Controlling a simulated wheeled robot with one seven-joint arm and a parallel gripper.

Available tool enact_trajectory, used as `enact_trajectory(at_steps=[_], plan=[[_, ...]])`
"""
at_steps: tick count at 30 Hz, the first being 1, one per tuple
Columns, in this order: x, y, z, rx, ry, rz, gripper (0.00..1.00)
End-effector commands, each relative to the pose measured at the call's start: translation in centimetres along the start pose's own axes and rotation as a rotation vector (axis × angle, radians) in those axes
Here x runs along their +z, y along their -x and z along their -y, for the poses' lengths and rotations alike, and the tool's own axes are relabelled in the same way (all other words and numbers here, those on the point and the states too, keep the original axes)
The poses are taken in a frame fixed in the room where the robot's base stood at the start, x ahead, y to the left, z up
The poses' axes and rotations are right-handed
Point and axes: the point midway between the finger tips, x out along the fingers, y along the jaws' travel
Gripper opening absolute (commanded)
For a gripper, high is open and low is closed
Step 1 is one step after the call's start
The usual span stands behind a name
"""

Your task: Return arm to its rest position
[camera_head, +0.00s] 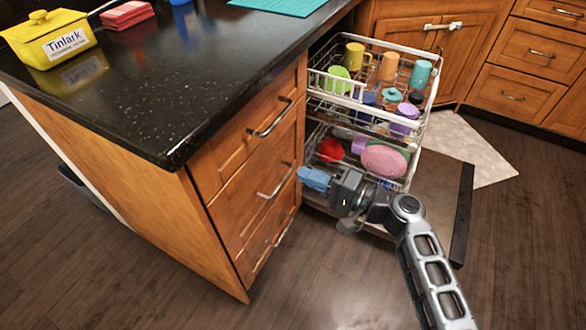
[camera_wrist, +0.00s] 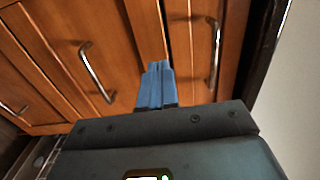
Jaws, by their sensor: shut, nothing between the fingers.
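My gripper (camera_head: 313,179) has blue fingers and is shut with nothing between them. In the head view it is in front of the lower dishwasher rack, near the right edge of the wooden drawers. My grey arm reaches up to it from the lower right. In the wrist view the shut blue fingers (camera_wrist: 156,84) point toward wooden cabinet fronts with metal handles. I cannot tell how far the fingertips are from the wood.
The dishwasher door (camera_head: 462,215) is open, low on the right. The upper rack (camera_head: 373,112) holds cups, and the lower rack (camera_head: 408,181) holds dishes. Drawer handles (camera_head: 272,118) stick out to the left. A black countertop (camera_head: 180,95) lies above them. The wood floor (camera_head: 330,270) in front is clear.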

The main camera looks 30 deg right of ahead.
Motion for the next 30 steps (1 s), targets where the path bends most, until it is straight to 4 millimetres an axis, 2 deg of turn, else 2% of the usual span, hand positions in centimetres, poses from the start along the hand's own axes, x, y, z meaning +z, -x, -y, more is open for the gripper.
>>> enact_trajectory(at_steps=[1, 6, 14, 17, 19, 22, 25, 27, 30], plan=[[0.0, 0.9, -0.1, 0.001, 0.000, -0.003, 0.00], [0.0, 2.5, 0.0, 0.000, 0.001, -0.002, 0.00], [0.0, 2.9, 0.0, 0.002, 0.000, 0.000, 0.00], [0.7, 3.4, -0.6, 0.031, 0.008, -0.011, 0.00], [1.7, 4.2, -1.7, 0.084, 0.027, -0.028, 0.00], [4.1, 6.3, -3.7, 0.204, 0.079, -0.070, 0.00], [6.8, 9.4, -5.5, 0.343, 0.165, -0.120, 0.00], [8.4, 11.8, -6.2, 0.432, 0.238, -0.153, 0.00], [10.7, 15.2, -6.1, 0.540, 0.352, -0.194, 0.00]])
